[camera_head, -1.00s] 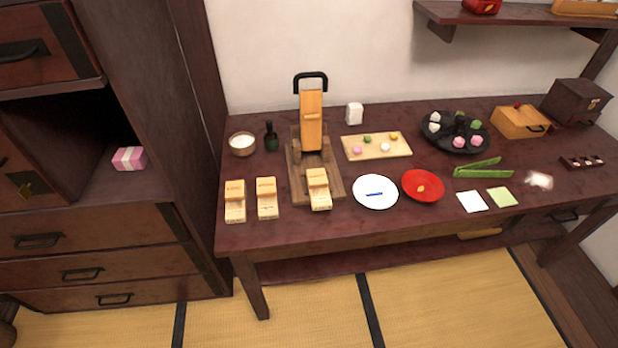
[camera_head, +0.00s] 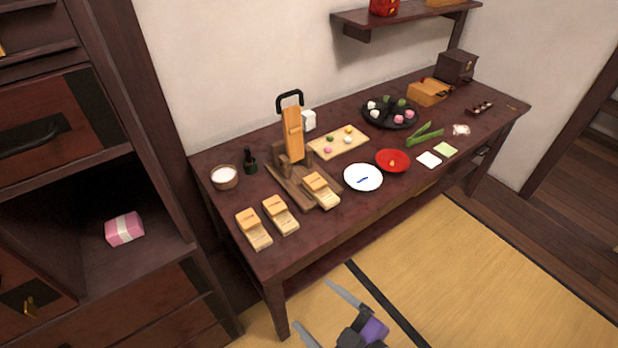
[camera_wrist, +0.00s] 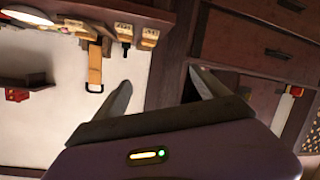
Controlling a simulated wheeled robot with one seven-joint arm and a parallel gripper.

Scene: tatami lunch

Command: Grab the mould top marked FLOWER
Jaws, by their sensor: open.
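Three pale wooden moulds with raised tops stand at the left front of the dark table: a left one (camera_head: 253,229), a middle one (camera_head: 280,215) and a right one (camera_head: 320,190) on the wooden press base. Their markings are too small to read, so I cannot tell which says FLOWER. My gripper (camera_head: 312,303) is open and empty in front of the table, low in the head view and apart from the moulds. In the wrist view, which is upside down, my gripper's fingers (camera_wrist: 158,80) are spread, with a mould (camera_wrist: 150,37) beyond them near the top.
The press lever (camera_head: 293,133) stands upright behind the right mould. A white bowl (camera_head: 224,177) and a dark bottle (camera_head: 250,162) are behind the moulds. A white plate (camera_head: 363,184) lies to the right. A dark cabinet (camera_head: 120,150) rises at the left. Tatami floor is clear in front.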

